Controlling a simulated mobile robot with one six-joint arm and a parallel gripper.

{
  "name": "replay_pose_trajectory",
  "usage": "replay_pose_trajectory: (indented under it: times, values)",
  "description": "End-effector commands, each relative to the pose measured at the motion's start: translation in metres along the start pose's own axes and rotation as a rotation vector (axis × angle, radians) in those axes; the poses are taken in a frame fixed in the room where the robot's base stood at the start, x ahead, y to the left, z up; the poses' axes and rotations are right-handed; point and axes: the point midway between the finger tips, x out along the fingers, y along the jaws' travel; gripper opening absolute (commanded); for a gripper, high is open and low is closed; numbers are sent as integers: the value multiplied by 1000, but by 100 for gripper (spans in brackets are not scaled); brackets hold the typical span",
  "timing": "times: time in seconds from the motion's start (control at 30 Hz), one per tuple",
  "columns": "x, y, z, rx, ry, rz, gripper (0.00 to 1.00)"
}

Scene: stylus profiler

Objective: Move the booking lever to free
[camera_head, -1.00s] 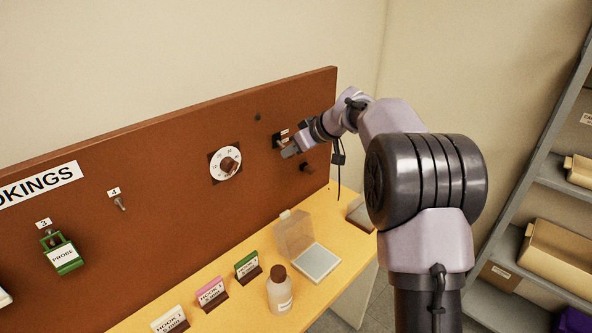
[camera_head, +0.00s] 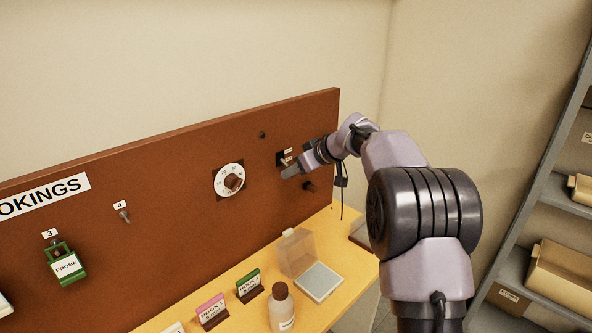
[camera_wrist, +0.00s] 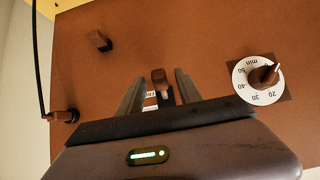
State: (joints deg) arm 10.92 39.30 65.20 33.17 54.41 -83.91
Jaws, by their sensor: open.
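The booking lever (camera_wrist: 159,77) has a brown knob and shows in the wrist view between the two fingers. Small white labels (camera_wrist: 151,95) lie beside its base; their words are too small to read surely. Its dark plate (camera_head: 281,158) shows in the head view near the right end of the brown board, partly hidden by my gripper. My gripper (camera_wrist: 156,84) is open, with one finger on each side of the lever. I cannot tell whether either finger touches it. In the head view my gripper (camera_head: 291,170) is close to the board.
A round dial (camera_head: 229,181) is left of the lever. A brown knob (camera_head: 310,186) sits below it. A dark cable (camera_wrist: 38,60) hangs near the board's edge. On the yellow bench below stand a bottle (camera_head: 281,309) and an open clear case (camera_head: 298,253).

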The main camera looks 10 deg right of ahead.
Motion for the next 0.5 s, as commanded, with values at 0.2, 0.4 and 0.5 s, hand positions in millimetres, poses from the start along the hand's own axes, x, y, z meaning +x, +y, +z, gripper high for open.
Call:
replay_pose_trajectory:
  times: [0.2, 0.4, 0.5]
  values:
    - [-18, 1, -2, 0, 2, 2, 42]
    - [-81, 1, -4, 1, 2, 4, 42]
    - [-115, 1, -4, 0, 2, 4, 42]
